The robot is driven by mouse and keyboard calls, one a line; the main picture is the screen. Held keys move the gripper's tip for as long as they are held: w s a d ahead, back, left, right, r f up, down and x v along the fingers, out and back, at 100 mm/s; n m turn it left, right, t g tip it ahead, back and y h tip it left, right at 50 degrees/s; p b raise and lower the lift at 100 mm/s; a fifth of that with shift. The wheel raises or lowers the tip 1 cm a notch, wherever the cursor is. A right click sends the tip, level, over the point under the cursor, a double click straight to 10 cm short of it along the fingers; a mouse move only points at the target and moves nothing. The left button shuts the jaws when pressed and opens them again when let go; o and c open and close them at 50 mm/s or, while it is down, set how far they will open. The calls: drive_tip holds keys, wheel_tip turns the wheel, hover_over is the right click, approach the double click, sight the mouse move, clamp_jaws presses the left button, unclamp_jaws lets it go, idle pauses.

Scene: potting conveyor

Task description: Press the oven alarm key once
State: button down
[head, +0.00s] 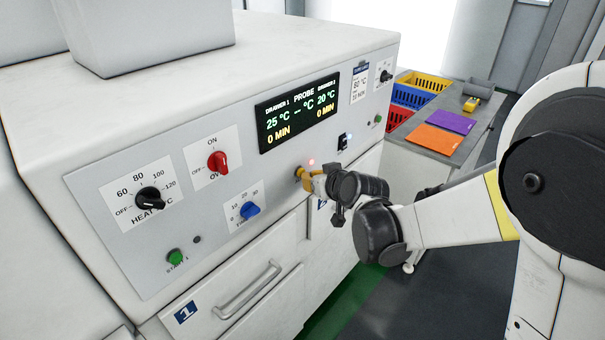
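The oven's sloped control panel (228,185) faces my arm in the head view. My gripper (318,183) is close to the panel, below the display, with its fingers pointing left. A yellow-orange piece (303,176) shows at the panel at the gripper's tip. I cannot tell whether it is the alarm key or part of my fingers, nor whether there is contact. No alarm label is readable, as my gripper hides part of that area. The fingers are too small to tell open from shut.
The display (297,113) reads 25 °C and 20 °C. Nearby are a red knob (218,161), black heater knob (149,198), blue knob (250,210), green start button (176,257) and rocker switch (342,142). A drawer handle (248,290) protrudes below. A side table (418,139) stands right.

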drive_tip(key=shift+w+a, duration=0.2)
drive_tip(key=shift+a, duration=0.05)
idle(0.3)
drive_tip(key=shift+s+d, duration=0.55)
drive_tip(key=shift+d, duration=0.15)
drive_tip(key=shift+s+d, duration=0.8)
drive_tip(key=shift+d, duration=0.2)
drive_tip(key=shift+s+d, duration=0.75)
drive_tip(key=shift+d, duration=0.2)
